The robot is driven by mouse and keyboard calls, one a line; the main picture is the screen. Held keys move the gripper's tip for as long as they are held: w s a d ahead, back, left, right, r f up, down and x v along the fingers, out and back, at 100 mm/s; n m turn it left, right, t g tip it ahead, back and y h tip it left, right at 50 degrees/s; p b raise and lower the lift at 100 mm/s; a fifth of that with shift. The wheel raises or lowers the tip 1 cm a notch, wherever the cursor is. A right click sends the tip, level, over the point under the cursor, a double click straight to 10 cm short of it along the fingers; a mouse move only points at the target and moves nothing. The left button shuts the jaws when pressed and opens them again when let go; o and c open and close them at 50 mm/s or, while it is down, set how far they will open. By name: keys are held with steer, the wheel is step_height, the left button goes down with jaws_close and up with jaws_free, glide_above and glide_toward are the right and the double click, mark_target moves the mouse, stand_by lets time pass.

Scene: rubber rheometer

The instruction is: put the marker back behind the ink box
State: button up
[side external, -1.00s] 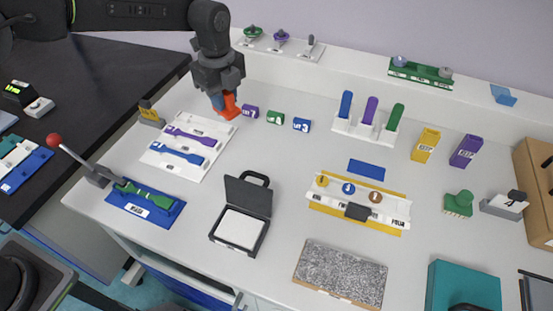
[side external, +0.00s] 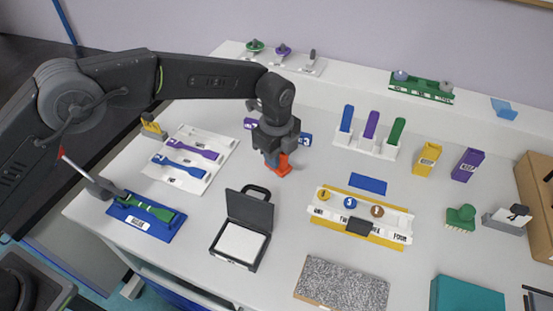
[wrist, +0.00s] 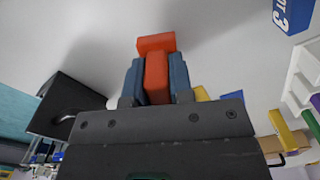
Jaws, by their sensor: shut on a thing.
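The marker appears to be the orange-red piece (side external: 283,169), with a flat end bar and a narrower stem. My gripper (side external: 276,160) is shut on it; the wrist view shows its stem (wrist: 156,78) between the two blue fingertips (wrist: 155,82). It is low over the white table, and I cannot tell whether it touches. The ink box appears to be the open black case (side external: 250,213) with a white pad (side external: 240,244). It stands nearer the camera and left of my gripper, apart from it. A dark case edge (wrist: 72,105) shows left in the wrist view.
A purple block (side external: 249,124) and a blue block (side external: 306,138) stand behind my gripper. A white tool tray (side external: 215,170) lies left, and a white rack with upright pieces (side external: 364,147) stands right. Bare table surrounds the held piece.

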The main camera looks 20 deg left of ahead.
steer(key=shift+f, duration=0.8)
steer(key=o, duration=0.8)
steer(key=shift+f, duration=0.2)
steer(key=shift+c, duration=0.2)
step_height(320, 180, up, 12)
steer(key=shift+f, duration=0.1)
steer(key=shift+r, duration=0.35)
